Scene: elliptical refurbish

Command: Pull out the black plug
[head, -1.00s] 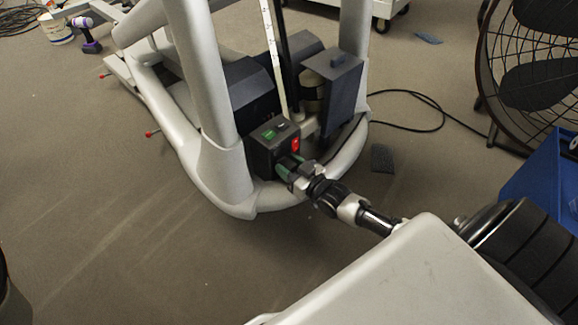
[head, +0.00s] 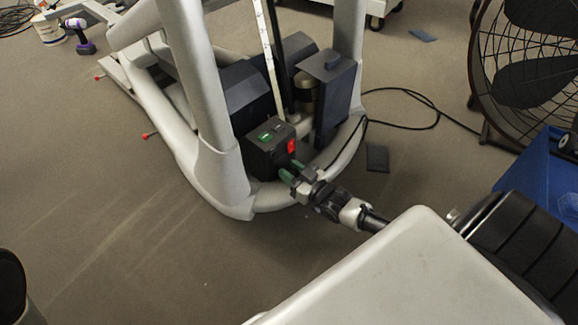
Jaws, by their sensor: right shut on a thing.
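A black power box (head: 268,152) with a green switch and a red switch (head: 291,147) sits low on the grey machine frame. My right gripper (head: 291,170) has green fingertips and is shut on the black plug at the lower right of this box. The fingers largely hide the plug, and I cannot tell whether it is still in its socket. My left gripper is not in view.
The grey frame (head: 214,180) of the machine curves around the box. A black cable (head: 405,127) runs over the floor at right towards a large fan (head: 530,80). A blue bin (head: 548,185) stands at right.

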